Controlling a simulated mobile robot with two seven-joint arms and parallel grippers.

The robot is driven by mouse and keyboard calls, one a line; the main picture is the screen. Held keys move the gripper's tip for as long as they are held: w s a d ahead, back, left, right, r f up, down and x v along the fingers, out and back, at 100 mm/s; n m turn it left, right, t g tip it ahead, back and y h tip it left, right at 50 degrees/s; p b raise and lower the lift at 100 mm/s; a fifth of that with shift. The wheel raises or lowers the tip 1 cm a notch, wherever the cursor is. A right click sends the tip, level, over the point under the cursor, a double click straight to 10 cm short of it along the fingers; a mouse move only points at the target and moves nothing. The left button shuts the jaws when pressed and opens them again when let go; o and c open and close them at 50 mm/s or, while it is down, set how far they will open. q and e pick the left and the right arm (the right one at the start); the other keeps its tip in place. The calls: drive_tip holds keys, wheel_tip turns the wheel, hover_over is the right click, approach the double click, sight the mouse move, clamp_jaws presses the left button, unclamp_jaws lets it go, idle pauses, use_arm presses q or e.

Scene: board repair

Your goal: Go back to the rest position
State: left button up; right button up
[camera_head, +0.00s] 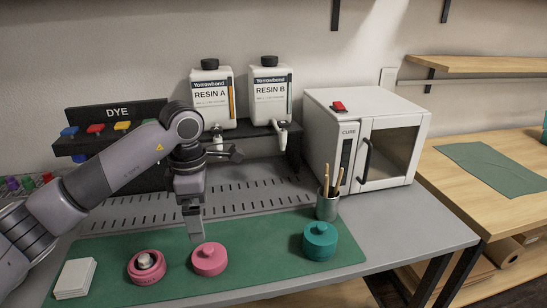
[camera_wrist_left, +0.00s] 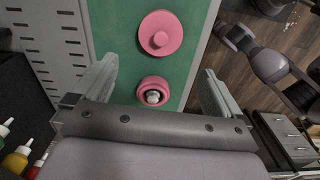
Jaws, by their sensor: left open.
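My left gripper (camera_head: 194,228) hangs pointing down over the green mat (camera_head: 285,270), just behind and between two pink round pieces. It is open and empty, and its two spread fingers also show in the left wrist view (camera_wrist_left: 160,80). One pink piece (camera_head: 146,267) is a ring with a pale metallic part in its middle; it also shows in the left wrist view (camera_wrist_left: 153,92). The other pink piece (camera_head: 210,259) has a knob on top. Part of my other arm (camera_wrist_left: 268,62) shows in the left wrist view; its gripper's state is unclear.
A teal knobbed piece (camera_head: 320,241) and white squares (camera_head: 75,278) lie on the mat. Behind stand a dye rack (camera_head: 117,112), resin bottles A (camera_head: 211,95) and B (camera_head: 269,95), a cup of sticks (camera_head: 327,206) and a white curing box (camera_head: 335,125). The mat's right front is clear.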

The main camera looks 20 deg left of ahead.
use_arm(q)
drive_tip(key=s+d+h, duration=0.3)
drive_tip(key=d+h, duration=0.8)
drive_tip(key=d, duration=1)
drive_tip(key=s+d+r+n+t+h, duration=0.1)
drive_tip(key=d+r+n+t+h, duration=0.4)
drive_tip(key=r+n+h, duration=0.3)
drive_tip(key=w+a+n+t+y, duration=0.3)
drive_tip(key=a+n+t+y, duration=0.7)
drive_tip(key=n+t, duration=0.75)
drive_tip(key=s+a+f+n+g+y, duration=0.1)
drive_tip(key=a+f+n+g+y, duration=0.55)
drive_tip(key=n, duration=0.65)
drive_tip(key=s+a+f+n+g+y, duration=0.25)
drive_tip(key=s+f+n+g, duration=0.75)
drive_tip(key=s+f, duration=1.05)
drive_tip(key=w+d+t+p, duration=0.1)
drive_tip(key=p, duration=0.1)
drive_tip(key=w+d+m+t+h+p, duration=0.1)
drive_tip(key=w+t+p, duration=0.1)
drive_tip(key=w+d+f+m+t+h+p, duration=0.1)
drive_tip(key=p, duration=0.2)
drive_tip(key=shift+w+m, duration=0.15)
drive_tip(key=shift+m, duration=0.1)
